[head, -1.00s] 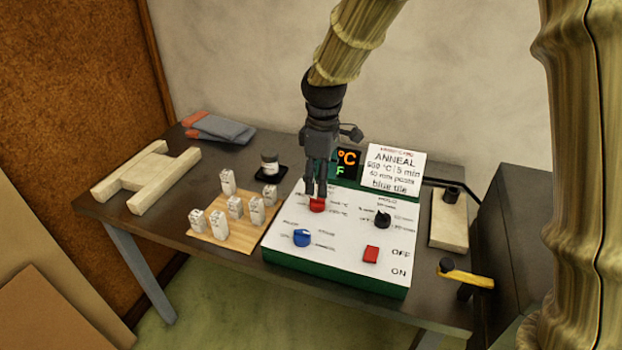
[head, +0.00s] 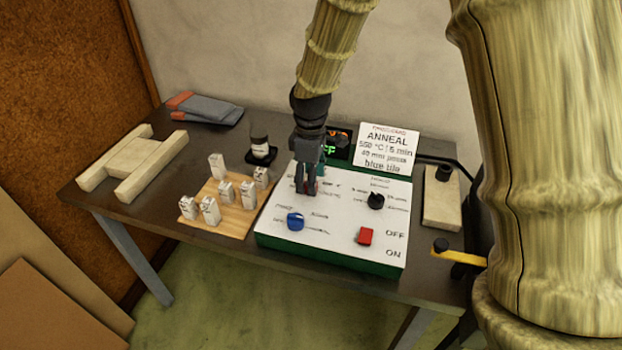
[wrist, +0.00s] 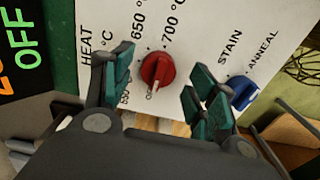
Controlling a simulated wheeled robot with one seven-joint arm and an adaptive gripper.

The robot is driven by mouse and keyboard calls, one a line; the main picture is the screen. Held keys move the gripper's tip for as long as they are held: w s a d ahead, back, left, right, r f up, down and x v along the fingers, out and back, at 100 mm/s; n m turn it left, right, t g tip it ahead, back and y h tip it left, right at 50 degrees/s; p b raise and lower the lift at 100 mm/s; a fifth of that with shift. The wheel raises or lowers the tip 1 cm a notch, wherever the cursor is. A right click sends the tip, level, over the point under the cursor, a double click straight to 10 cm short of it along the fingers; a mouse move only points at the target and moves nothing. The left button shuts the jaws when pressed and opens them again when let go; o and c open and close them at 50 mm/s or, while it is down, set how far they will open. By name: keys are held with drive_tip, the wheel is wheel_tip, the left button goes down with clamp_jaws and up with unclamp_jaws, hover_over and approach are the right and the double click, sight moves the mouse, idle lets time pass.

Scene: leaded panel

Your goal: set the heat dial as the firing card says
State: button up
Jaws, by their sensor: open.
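The firing card (head: 388,148) stands behind the control box and reads ANNEAL, what looks like 550 °C, 5 min, 40 mm posts, blue tile; its small print is blurred. The heat dial is the red round knob (wrist: 157,70) on the white panel. In the wrist view its pale pointer aims toward the bottom of the picture, near a partly hidden mark beginning with O. Marks 650 and 700 °C show above it; another is mostly covered by a finger. My gripper (wrist: 160,93) is open, its fingers either side of the knob with gaps. In the head view it (head: 306,190) mostly hides the dial.
The panel also carries a blue knob (head: 295,221), a black knob (head: 376,201) and a red switch (head: 365,236) by OFF and ON. A lit display (wrist: 24,60) shows OFF in green. Several white posts (head: 225,190) stand on a board to the left.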

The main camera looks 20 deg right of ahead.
drive_tip(key=shift+w+a+f, duration=0.1)
drive_tip(key=shift+w+f, duration=0.15)
drive_tip(key=shift+f, duration=0.6)
drive_tip(key=shift+s, duration=0.15)
drive_tip(key=c, duration=1)
drive_tip(key=shift+c, duration=0.2)
drive_tip(key=shift+r+m+p, duration=0.1)
drive_tip(key=shift+m+p, duration=0.2)
drive_tip(key=m+p, duration=0.1)
drive_tip(key=m, duration=0.1)
drive_tip(key=shift+r+m+p, duration=0.1)
drive_tip(key=shift+m+p, duration=0.2)
drive_tip(key=shift+p, duration=0.05)
drive_tip(key=m+p, duration=0.2)
drive_tip(key=m, duration=0.3)
drive_tip(key=shift+m, duration=0.4)
